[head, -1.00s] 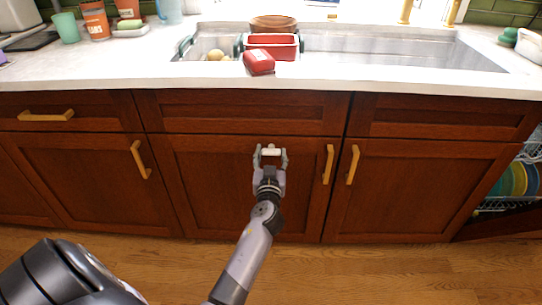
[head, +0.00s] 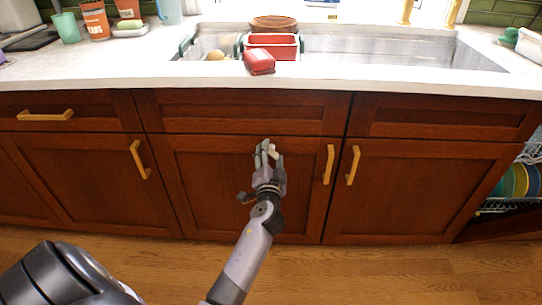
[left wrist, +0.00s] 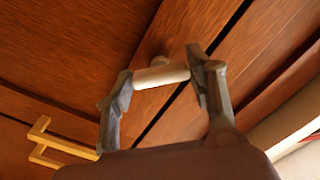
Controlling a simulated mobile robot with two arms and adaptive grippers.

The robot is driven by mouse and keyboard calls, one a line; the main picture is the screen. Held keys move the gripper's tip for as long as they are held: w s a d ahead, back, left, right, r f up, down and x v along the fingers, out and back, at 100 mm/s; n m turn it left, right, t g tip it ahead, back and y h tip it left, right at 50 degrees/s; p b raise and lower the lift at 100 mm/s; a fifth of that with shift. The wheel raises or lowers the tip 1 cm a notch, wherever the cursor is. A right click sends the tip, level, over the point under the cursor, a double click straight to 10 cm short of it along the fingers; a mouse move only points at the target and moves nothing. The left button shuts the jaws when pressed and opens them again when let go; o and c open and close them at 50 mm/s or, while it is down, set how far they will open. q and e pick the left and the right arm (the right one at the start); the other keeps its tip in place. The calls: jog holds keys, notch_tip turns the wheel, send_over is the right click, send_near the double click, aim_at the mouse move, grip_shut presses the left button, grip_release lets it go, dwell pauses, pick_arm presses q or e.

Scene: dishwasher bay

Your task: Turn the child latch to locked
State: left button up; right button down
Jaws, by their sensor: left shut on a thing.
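The child latch is a small pale bar (head: 268,150) near the top edge of the middle cabinet door (head: 215,190). My left gripper (head: 267,154) is shut on it, one finger on each end. In the left wrist view the latch bar (left wrist: 160,77) spans between the two fingers, with a small round pivot behind it against the wood. In the head view the bar and the gripper are tilted, not level. The fingers cover part of the latch. My right gripper is not in view.
Brass handles stand out nearby, one on the middle door (head: 328,164) and one on the right door (head: 352,165). The countertop (head: 140,78) overhangs above, with a red packet (head: 259,61) at the sink's front edge. An open dish rack (head: 514,180) is at the far right.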

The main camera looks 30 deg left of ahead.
pick_arm(q)
jog(key=shift+r+m, duration=0.1)
jog(key=shift+m, duration=1.4)
jog(key=shift+m+p, duration=0.4)
jog(key=shift+m, duration=0.4)
jog(key=shift+m+p, duration=0.55)
jog(key=shift+m, duration=1.55)
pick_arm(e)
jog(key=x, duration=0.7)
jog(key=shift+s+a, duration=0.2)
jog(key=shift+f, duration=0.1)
pick_arm(q)
jog(key=o, duration=1.2)
jog(key=shift+c, duration=0.2)
